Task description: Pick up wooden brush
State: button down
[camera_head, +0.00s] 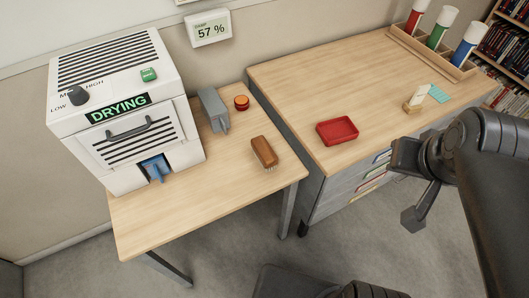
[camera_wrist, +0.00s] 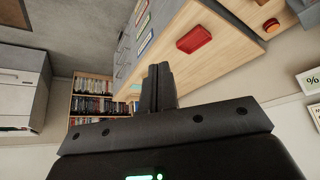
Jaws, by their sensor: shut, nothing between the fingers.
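The wooden brush (camera_head: 264,151) lies on the left table near its right edge, with pale bristles showing along its lower side. I cannot make it out in the wrist view. My gripper (camera_head: 413,216) is at the right in the head view, over the floor in front of the drawer desk, well to the right of the brush. In the wrist view my gripper (camera_wrist: 159,70) has its fingers together and holds nothing.
A white drying machine (camera_head: 185,135) fills much of the left table (camera_head: 225,198). A grey device (camera_head: 213,110) and a red button (camera_head: 241,103) stand behind the brush. The desk (camera_head: 310,80) bears a red tray (camera_head: 337,131), a small block (camera_head: 415,101) and a tube rack (camera_head: 430,51).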

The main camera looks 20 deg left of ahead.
jog(key=c, duration=0.6)
grip_release()
jog(key=shift+c, duration=0.2)
jog(key=n+g+y, duration=0.1)
jog(key=n+g, duration=0.4)
jog(key=n, duration=0.4)
send_over(264, 148)
jog(key=f, duration=2.6)
jog(key=shift+s+f, duration=0.15)
jog(key=shift+s, duration=0.25)
jog(key=shift+w+f, duration=0.25)
jog(key=shift+f, duration=1.25)
jog(key=shift+w+f, duration=0.2)
jog(key=shift+f, duration=1.25)
